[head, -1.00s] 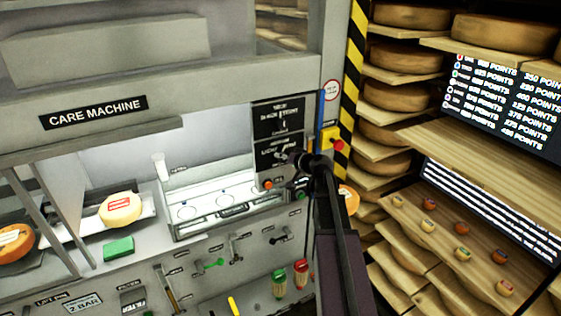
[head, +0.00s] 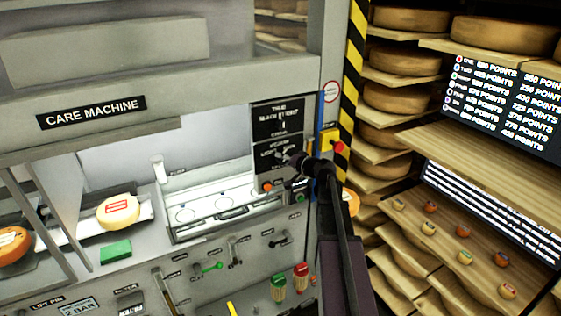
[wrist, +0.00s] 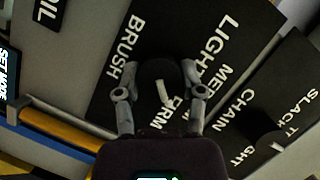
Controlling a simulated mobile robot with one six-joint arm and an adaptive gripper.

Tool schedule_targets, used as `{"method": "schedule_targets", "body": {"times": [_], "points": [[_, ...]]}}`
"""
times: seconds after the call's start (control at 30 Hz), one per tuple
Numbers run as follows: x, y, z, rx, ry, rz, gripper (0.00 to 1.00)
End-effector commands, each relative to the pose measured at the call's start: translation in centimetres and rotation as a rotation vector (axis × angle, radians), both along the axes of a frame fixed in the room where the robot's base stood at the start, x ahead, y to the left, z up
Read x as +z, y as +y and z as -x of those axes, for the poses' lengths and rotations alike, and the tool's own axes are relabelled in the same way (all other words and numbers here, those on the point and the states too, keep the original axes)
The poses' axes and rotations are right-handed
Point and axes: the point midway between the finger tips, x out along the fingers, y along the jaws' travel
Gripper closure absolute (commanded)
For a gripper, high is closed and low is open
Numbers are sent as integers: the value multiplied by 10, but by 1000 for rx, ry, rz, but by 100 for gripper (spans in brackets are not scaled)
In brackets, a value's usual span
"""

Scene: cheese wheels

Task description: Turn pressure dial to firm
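The pressure dial (wrist: 163,88) is a dark round knob with a white pointer mark in the wrist view. It sits on a black panel (wrist: 108,72) lettered BRUSH, LIGHT, MEDIUM and FIRM. The white mark slants down toward the word FIRM. My gripper (wrist: 161,70) has one finger on each side of the dial; whether the fingers touch it is too dark to tell. In the head view my gripper (head: 283,159) is at the lower black panel of the care machine (head: 190,80), and it hides the dial there.
A yellow box with a red button (head: 331,141) is close right of my gripper. Orange (head: 267,187) and green (head: 299,198) buttons are below it. Levers (head: 210,267) line the front. Shelves of cheese wheels (head: 395,97) stand at the right.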

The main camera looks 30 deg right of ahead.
Motion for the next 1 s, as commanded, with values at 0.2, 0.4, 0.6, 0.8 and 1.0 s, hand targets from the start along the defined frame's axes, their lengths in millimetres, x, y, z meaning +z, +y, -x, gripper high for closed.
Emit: {"method": "schedule_targets", "body": {"times": [0.2,0.4,0.6,0.8,1.0], "points": [[0,0,0,-1,-1,0,15],[0,0,0,0,0,0,15],[0,0,0,1,0,1,15],[-3,7,2,13,10,10,15],[-21,44,12,89,75,60,15]]}}
